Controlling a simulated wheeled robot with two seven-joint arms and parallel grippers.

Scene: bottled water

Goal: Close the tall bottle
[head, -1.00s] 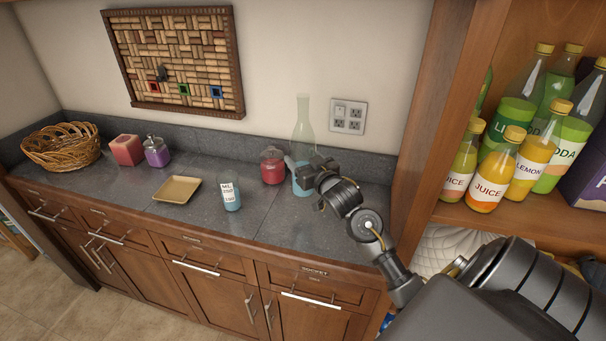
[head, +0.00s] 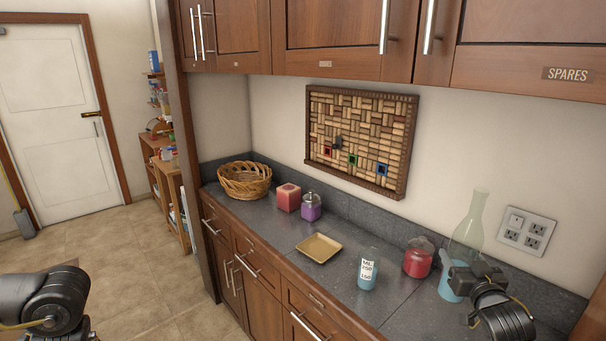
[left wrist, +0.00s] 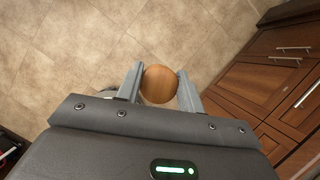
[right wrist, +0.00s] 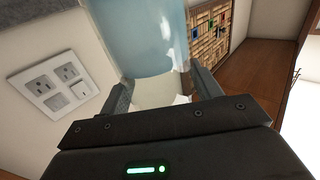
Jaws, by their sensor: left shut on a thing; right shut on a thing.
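The tall clear bottle (head: 469,228) stands upright on the grey counter at the right, with bluish liquid in its lower part and an uncovered top. My right gripper (head: 458,276) is shut on its lower body. The right wrist view shows the bottle (right wrist: 152,50) between the fingers (right wrist: 162,92). In the left wrist view, my left gripper (left wrist: 160,90) is shut on a round wooden stopper (left wrist: 160,84), held above the tiled floor. In the head view only part of my left arm shows at the lower left; its fingers are out of view.
On the counter (head: 330,285) are a blue measuring glass (head: 367,275), a red jar (head: 418,258), a tan tray (head: 319,248), a purple jar (head: 311,208), a red box (head: 288,197) and a wicker basket (head: 245,180). Cabinets (head: 350,38) hang above.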

